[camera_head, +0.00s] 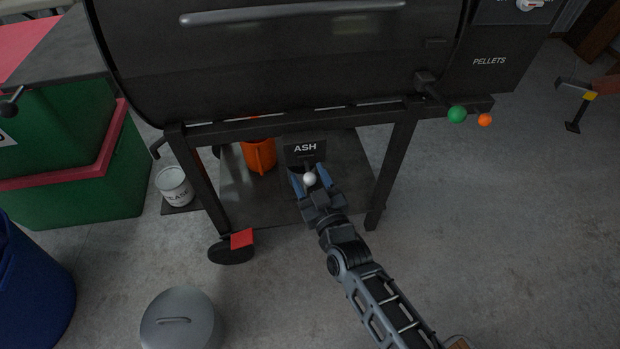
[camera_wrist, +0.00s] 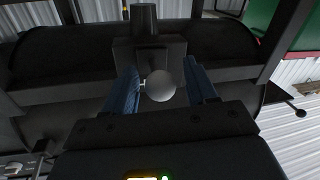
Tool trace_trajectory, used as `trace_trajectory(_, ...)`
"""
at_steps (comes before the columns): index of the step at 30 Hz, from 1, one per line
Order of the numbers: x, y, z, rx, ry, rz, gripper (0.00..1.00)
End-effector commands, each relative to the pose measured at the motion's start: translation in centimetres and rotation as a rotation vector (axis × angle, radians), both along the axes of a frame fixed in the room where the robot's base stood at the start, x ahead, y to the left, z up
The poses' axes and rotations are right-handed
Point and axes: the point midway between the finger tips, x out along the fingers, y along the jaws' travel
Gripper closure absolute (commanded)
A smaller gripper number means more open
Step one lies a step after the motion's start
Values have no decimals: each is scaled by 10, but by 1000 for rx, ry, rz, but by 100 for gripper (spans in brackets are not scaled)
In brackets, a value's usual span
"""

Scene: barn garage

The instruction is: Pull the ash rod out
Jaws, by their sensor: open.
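The ash rod shows as a pale round knob (camera_head: 310,179) just below the black plate marked ASH (camera_head: 305,148), under the grill. In the wrist view the knob (camera_wrist: 160,86) sits between the two blue fingers, in front of a dark block. My gripper (camera_head: 310,182) is open, with one finger on each side of the knob.
The grill (camera_head: 280,65) spans above my gripper, its legs (camera_head: 392,165) on both sides. An orange bucket (camera_head: 259,156) and a labelled can (camera_head: 174,187) stand to the left. A round metal lid (camera_head: 178,320) is in front.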

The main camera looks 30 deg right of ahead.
Motion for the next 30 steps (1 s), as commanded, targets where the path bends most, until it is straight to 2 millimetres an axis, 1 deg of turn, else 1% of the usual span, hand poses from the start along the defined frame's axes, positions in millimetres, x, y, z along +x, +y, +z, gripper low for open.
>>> trace_trajectory(6, 1, 0, 0, 0, 0, 0, 44)
trace_trajectory(8, 0, 0, 0, 0, 0, 0, 48)
trace_trajectory(24, 0, 0, 0, 0, 0, 0, 100)
trace_trajectory(30, 0, 0, 0, 0, -1, 0, 100)
